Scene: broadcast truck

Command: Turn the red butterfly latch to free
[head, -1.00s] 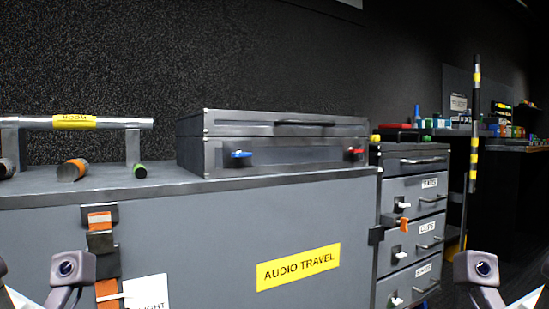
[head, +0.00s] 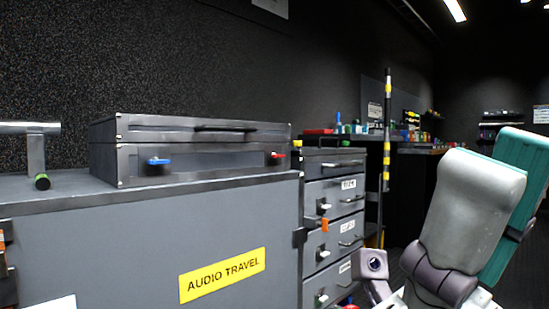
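The red butterfly latch (head: 277,157) is on the front of a dark flat case (head: 200,154), near its right end. Its handle lies about level, pointing left. A blue butterfly latch (head: 158,162) sits toward the left of the same front face. The case stands shut on a large grey trunk labelled AUDIO TRAVEL. My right arm is raised at the right of the head view, well apart from the case. I cannot make out its fingertips, nor whether that gripper is open or shut. My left gripper is not in view.
The grey trunk (head: 110,240) fills the lower left. A metal bar handle (head: 35,150) stands on its top at the left. A drawer unit (head: 333,225) with labelled drawers is to the right, near a striped pole (head: 387,130). Shelves lie beyond.

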